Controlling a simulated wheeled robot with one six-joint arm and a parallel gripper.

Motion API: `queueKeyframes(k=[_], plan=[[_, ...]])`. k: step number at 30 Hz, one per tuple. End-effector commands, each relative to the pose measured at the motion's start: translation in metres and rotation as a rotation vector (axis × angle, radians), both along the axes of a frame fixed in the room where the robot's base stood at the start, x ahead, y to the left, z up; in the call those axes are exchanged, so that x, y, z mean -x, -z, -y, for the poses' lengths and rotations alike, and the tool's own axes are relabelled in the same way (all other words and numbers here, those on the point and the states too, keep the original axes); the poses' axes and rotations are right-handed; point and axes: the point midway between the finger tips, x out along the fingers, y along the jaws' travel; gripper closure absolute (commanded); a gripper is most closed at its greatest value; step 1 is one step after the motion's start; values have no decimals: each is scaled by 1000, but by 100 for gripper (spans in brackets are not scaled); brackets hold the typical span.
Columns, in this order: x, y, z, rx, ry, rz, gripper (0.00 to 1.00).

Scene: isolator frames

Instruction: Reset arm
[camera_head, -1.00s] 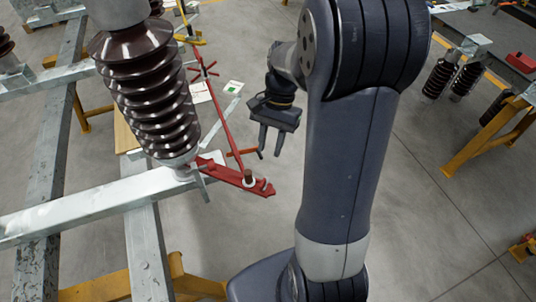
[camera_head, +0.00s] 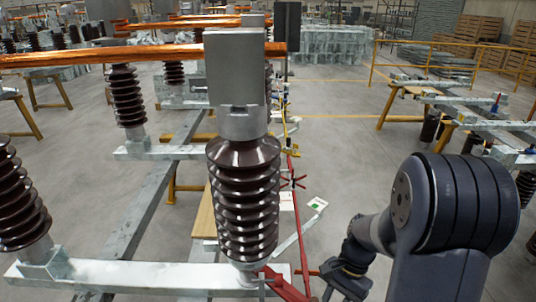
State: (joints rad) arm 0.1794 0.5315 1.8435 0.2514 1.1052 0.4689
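My arm (camera_head: 450,215) rises at the lower right, its elbow bent and its forearm reaching left and down. My gripper (camera_head: 340,292) hangs at the bottom edge, right of the front insulator. Its fingers are apart with nothing seen between them; their tips are near or past the frame edge. The brown ribbed insulator (camera_head: 244,200) stands upright on a pale steel beam (camera_head: 140,276). A red lever (camera_head: 287,288) shows at the insulator's foot, left of my gripper, and a gap seems to lie between them.
A thin red rod (camera_head: 292,165) runs behind. More insulators (camera_head: 126,97) stand left. Yellow railings (camera_head: 450,50) and steel frames stand at the right. Grey floor (camera_head: 350,150) lies open between.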

Motion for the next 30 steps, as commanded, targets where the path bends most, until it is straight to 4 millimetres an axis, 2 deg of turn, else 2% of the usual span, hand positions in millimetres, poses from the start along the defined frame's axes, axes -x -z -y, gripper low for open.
queueKeyframes(k=[3,7,19,23,30], plan=[[4,13,-4,-2,-1,-1,71],[6,20,-6,-1,0,-1,71],[5,18,-5,0,-10,1,71],[2,10,-3,0,-2,6,71],[-10,-28,9,1,3,8,71]])
